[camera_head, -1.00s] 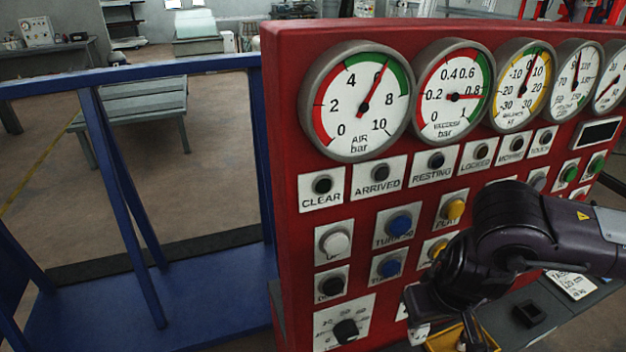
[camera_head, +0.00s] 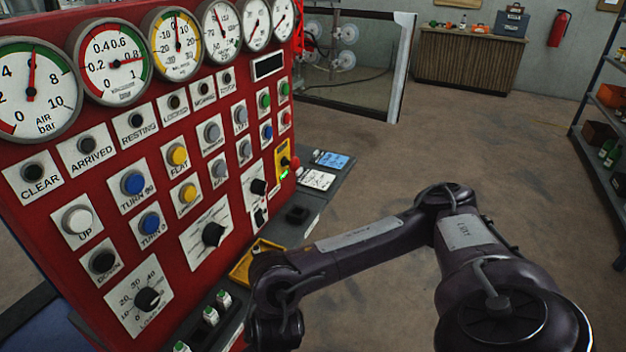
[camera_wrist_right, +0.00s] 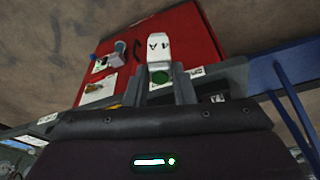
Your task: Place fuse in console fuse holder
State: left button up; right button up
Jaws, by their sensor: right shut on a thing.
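My right gripper (camera_wrist_right: 160,80) is shut on a white fuse (camera_wrist_right: 159,48) with a green part between the fingers and dark markings on its white body. In the head view my right wrist hangs low beside the console ledge; the fingertips and the held fuse are hidden there. The red console (camera_head: 120,215) stands at the left. On its dark ledge, several white-and-green fuses (camera_head: 210,316) sit in a row at the lower left of the wrist. I cannot make out an empty holder place. My left gripper is in neither current view.
A yellow tray (camera_head: 240,272) lies on the ledge just behind my right wrist. The floor (camera_head: 400,165) to the right is clear. A blue frame (camera_wrist_right: 288,85) shows in the wrist view.

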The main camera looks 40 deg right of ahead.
aim_at(297, 218)
jog(key=i+l+u, duration=0.2)
jog(key=l, duration=0.55)
jog(key=l+u, duration=0.15)
jog(key=l, duration=0.6)
jog(key=l+u, duration=0.2)
jog(key=l, duration=0.55)
jog(key=l+u, duration=0.15)
jog(key=l, duration=0.6)
jog(key=k+l+u, duration=0.2)
jog(key=l, duration=0.55)
jog(key=l+u, duration=0.15)
jog(key=l, duration=0.6)
jog(key=k, duration=0.05)
